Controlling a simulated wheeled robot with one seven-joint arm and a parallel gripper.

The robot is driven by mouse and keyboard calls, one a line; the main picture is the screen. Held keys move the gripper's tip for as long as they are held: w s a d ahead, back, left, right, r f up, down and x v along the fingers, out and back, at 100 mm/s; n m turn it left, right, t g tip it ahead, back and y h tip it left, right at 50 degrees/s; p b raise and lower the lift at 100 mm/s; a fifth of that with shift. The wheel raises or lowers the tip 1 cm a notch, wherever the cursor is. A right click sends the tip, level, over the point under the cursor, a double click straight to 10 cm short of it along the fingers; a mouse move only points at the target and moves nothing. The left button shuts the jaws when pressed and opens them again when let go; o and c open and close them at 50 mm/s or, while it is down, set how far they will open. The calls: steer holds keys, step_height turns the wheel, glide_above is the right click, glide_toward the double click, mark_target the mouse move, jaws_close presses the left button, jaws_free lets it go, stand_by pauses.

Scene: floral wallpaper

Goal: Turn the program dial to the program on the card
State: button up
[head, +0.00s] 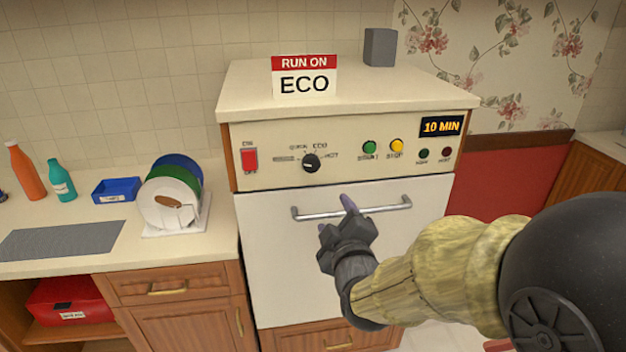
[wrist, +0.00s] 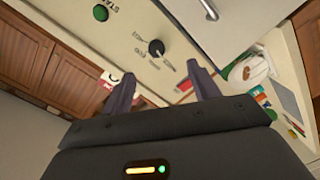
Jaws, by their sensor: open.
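The card (head: 304,84) stands on top of the white appliance and reads "RUN ON ECO". The black program dial (head: 311,163) is on the control panel, with ECO printed above it, HOT to its right and smaller labels to its left. Its pointer is too small to read surely. The dial also shows in the wrist view (wrist: 155,47), beyond and between my fingers. My gripper (head: 335,217) is open and empty in front of the door handle, below the dial and apart from it. Both fingers show in the wrist view (wrist: 163,82).
A red switch (head: 249,160) is left of the dial; green (head: 369,147) and yellow (head: 397,145) buttons are right. The door handle (head: 370,209) juts out below. A display (head: 441,126) reads "10 MIN". A plate rack (head: 178,230), blue tray and bottles stand on the left counter.

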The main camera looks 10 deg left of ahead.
mark_target(312, 166)
steer(key=shift+s+a+r+n+t, duration=0.2)
steer(key=shift+a+r+n+t, duration=0.2)
steer(key=shift+a+r+t, duration=0.15)
steer(key=shift+w+a, duration=0.1)
steer(key=p+x, duration=0.4)
steer(key=x, duration=1.3)
steer(key=shift+a, duration=0.2)
steer(key=c, duration=1)
